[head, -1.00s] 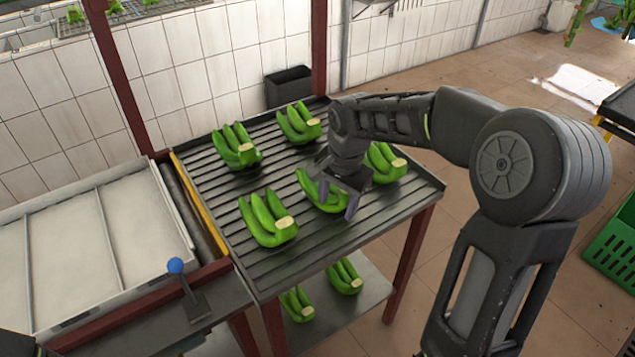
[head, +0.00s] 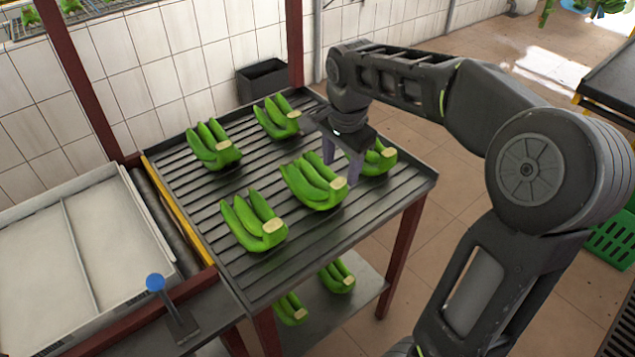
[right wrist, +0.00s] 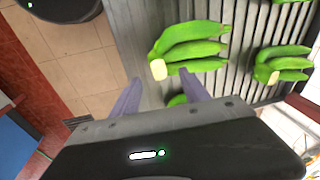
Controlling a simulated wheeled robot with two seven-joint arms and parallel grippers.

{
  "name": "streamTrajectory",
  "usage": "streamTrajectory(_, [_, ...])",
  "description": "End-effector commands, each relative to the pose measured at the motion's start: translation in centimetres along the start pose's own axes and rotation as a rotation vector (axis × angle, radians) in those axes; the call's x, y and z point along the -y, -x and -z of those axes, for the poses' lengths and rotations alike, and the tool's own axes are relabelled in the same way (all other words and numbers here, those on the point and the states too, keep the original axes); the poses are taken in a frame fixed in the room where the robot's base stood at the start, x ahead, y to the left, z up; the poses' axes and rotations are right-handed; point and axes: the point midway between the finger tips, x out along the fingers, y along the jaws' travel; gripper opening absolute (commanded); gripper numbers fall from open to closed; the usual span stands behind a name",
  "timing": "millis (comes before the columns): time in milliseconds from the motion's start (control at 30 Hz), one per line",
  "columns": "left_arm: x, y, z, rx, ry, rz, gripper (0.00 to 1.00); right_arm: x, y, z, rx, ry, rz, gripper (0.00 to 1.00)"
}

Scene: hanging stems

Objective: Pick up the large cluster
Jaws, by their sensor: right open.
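Several green banana clusters lie on the slatted table (head: 190,185). The one in the middle (head: 312,184) looks the largest; a cluster with a pale cut stem also shows in the right wrist view (right wrist: 195,46). Another cluster (head: 380,160) lies to its right, partly hidden by my right gripper (head: 341,160). My right gripper is open, fingers pointing down, just behind and right of the middle cluster. In the right wrist view, a bit of green shows between the fingertips (right wrist: 160,92); most of it is hidden. My left gripper is not in view.
Other clusters lie at the front left (head: 253,222), back left (head: 213,147) and back (head: 276,117). Clusters also rest on the lower shelf (head: 345,310). A blue-knobbed lever (head: 155,283) and a pale tray (head: 30,265) are left. A dark bin (head: 262,80) stands behind.

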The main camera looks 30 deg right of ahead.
Motion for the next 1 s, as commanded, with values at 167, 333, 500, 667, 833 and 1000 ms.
streamTrajectory(167, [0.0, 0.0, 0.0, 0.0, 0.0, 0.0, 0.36, 0.0, 0.0, 0.0, 0.0, 0.0, 0.0, 0.53])
streamTrajectory(333, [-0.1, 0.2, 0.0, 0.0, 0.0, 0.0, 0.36, -0.1, -0.6, 0.0, 0.001, 0.0, -0.003, 0.53])
streamTrajectory(500, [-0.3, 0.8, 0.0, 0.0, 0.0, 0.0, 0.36, -0.4, -2.9, -0.2, 0.001, 0.001, -0.005, 0.53])
streamTrajectory(667, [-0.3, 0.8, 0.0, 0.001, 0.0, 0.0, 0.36, -0.4, -4.9, -0.2, 0.001, 0.0, -0.003, 0.53])
streamTrajectory(833, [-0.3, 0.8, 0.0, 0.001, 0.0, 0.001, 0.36, -0.3, -5.2, -0.2, 0.0, 0.0, 0.0, 0.53])
streamTrajectory(1000, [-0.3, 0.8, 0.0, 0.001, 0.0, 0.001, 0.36, -0.3, -5.2, -0.2, 0.0, 0.0, 0.0, 0.53])
